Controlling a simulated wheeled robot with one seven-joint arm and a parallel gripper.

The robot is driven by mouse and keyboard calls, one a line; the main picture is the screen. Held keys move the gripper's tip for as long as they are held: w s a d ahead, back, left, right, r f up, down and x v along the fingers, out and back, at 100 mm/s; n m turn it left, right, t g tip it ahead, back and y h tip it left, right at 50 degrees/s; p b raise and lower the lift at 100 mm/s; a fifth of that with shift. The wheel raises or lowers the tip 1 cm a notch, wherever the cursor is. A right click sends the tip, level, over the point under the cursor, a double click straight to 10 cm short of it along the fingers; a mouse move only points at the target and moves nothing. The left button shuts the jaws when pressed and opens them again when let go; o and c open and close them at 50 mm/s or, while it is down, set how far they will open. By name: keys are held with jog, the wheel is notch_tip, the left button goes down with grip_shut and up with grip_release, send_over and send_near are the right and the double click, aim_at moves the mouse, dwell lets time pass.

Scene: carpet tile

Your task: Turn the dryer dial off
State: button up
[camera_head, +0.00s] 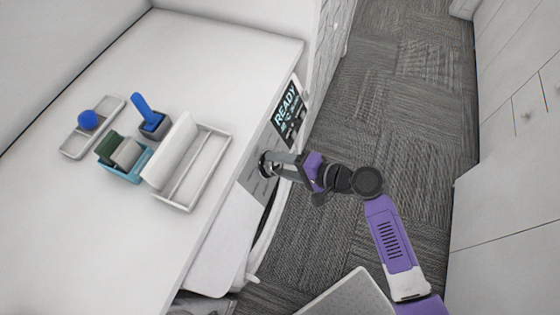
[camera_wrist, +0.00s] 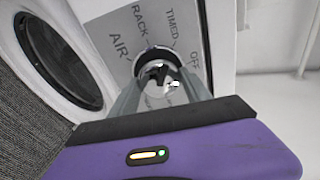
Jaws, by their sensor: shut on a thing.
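The dryer's grey control panel (camera_wrist: 120,68) shows the words RACK, TIMED, OFF and AIR around a round dial (camera_wrist: 158,54). My gripper (camera_wrist: 161,78) is shut on the dial, with one finger on each side of it. The fingers and glare partly hide the dial, and I cannot tell which word it points to. In the head view my gripper (camera_head: 267,164) reaches the dryer front from the right and hides most of the dial. A dark display (camera_head: 288,112) reading READY is farther along the same front.
The dryer's round dark window (camera_wrist: 58,48) is left of the panel. Grey carpet (camera_head: 395,110) is clear.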

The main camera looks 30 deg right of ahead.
jog(key=m, duration=0.5)
jog(key=shift+d+m, duration=0.1)
jog(key=shift+m, duration=0.2)
jog(key=m, duration=0.5)
jog(key=shift+m+g, duration=0.3)
jog(key=shift+g, duration=0.1)
jog(key=shift+s+f, duration=0.1)
jog(key=o, duration=1.4)
jog(key=shift+b+v, duration=0.55)
jog(key=shift+v, duration=3.3)
